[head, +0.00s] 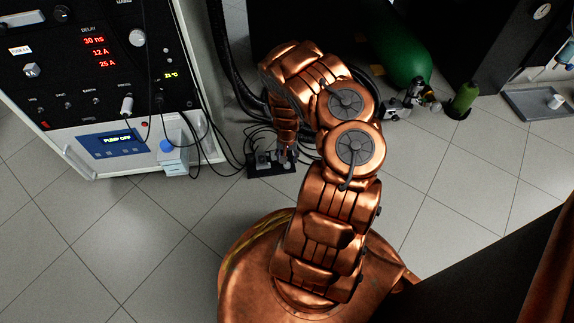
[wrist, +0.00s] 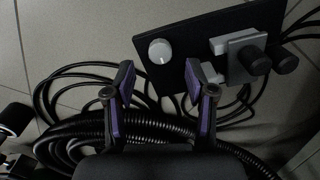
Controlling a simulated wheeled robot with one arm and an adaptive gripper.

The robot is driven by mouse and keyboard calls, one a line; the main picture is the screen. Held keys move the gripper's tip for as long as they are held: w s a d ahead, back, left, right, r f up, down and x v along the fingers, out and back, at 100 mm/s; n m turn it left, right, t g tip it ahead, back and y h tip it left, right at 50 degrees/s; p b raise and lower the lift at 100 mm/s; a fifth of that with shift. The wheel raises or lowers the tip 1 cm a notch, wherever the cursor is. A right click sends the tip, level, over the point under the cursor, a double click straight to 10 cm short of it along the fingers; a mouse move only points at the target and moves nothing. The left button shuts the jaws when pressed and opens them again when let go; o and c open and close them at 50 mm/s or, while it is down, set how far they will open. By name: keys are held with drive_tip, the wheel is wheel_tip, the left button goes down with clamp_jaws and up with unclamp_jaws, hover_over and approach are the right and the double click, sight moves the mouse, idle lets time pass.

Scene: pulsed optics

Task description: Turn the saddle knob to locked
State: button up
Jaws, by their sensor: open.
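In the wrist view a dark plate (wrist: 205,30) on the floor carries a round light-grey knob (wrist: 160,51) with a pale pointer mark. No label shows which is the saddle knob. My gripper (wrist: 160,78) is open and empty, its purple-padded fingers apart. The light-grey knob shows beyond and between the fingertips; I cannot tell the height gap. In the head view the plate (head: 257,173) lies below my gripper (head: 287,157), partly hidden by my arm.
Black cables (wrist: 65,90) and ribbed hose loop around the plate. In the head view an instrument rack (head: 100,70) with red displays stands at left. A green cylinder (head: 400,50) lies at the back.

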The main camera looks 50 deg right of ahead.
sight(287, 166)
drive_tip(key=shift+f+b, duration=1.2)
drive_tip(key=shift+f, duration=0.85)
clamp_jaws()
